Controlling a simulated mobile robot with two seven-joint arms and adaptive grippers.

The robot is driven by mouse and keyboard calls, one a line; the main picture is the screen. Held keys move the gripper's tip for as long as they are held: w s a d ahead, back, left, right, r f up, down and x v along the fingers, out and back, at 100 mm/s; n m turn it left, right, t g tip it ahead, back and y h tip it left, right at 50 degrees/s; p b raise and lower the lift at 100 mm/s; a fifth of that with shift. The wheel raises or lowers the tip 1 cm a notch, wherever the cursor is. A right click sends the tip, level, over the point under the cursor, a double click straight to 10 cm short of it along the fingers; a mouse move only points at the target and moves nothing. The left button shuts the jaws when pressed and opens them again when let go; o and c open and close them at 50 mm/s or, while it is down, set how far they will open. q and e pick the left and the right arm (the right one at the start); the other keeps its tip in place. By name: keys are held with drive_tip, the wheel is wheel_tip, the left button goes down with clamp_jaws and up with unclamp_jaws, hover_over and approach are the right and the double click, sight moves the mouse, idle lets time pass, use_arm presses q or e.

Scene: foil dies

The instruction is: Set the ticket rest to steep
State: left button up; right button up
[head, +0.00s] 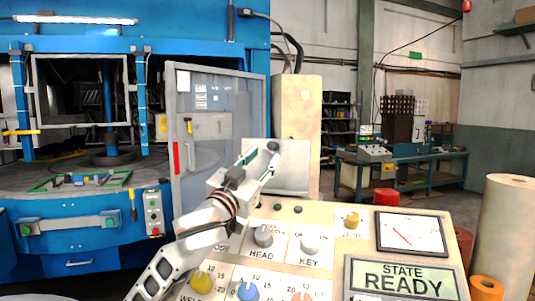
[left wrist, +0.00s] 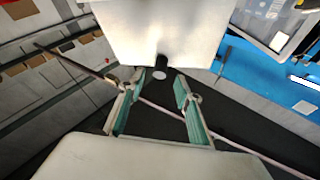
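The ticket rest, a pale flat plate (head: 288,165), stands at the back edge of the control console (head: 330,220). Its exact tilt is hard to judge in the head view. In the left wrist view a pale plate (left wrist: 160,28) fills the top middle, with a short dark round stub (left wrist: 160,68) at its lower edge. My left gripper (head: 258,160) is at the left side of the plate and covers part of it. In the left wrist view my left gripper (left wrist: 160,82) is open, its fingers either side of the stub and apart from it. My right gripper is out of view.
The console carries several knobs, a dial gauge (head: 411,233) and a sign reading STATE READY (head: 403,278). A pale roll (head: 504,230) and an orange roll (head: 487,288) stand at its right. A blue machine (head: 80,240) is at left, a workbench (head: 400,170) behind.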

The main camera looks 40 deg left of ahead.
use_arm(q)
drive_tip(key=shift+v, duration=1.2)
